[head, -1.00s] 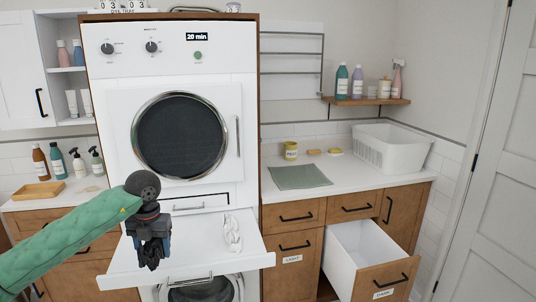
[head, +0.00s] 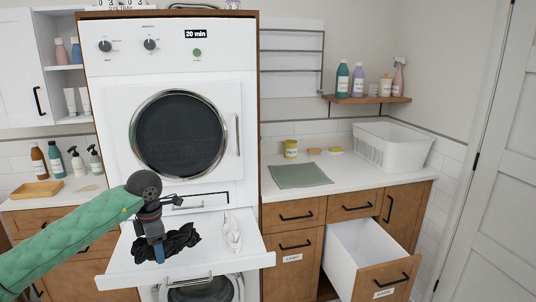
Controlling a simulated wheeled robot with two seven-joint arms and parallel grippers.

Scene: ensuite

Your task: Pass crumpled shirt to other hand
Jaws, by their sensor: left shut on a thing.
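A black crumpled shirt (head: 182,242) lies on the white pull-out shelf (head: 120,277) below the dryer door. My left gripper (head: 158,254) points down at the left part of the black cloth and is shut on it. The fingers hide some of the cloth. A crumpled white cloth (head: 232,232) lies on the same shelf to the right, close beside the black one. My right gripper is not in view.
The white dryer (head: 170,70) stands behind the shelf, its round door closed. An open drawer (head: 365,250) juts out at the right. A white basket (head: 393,146) and a grey-green mat (head: 300,176) are on the counter.

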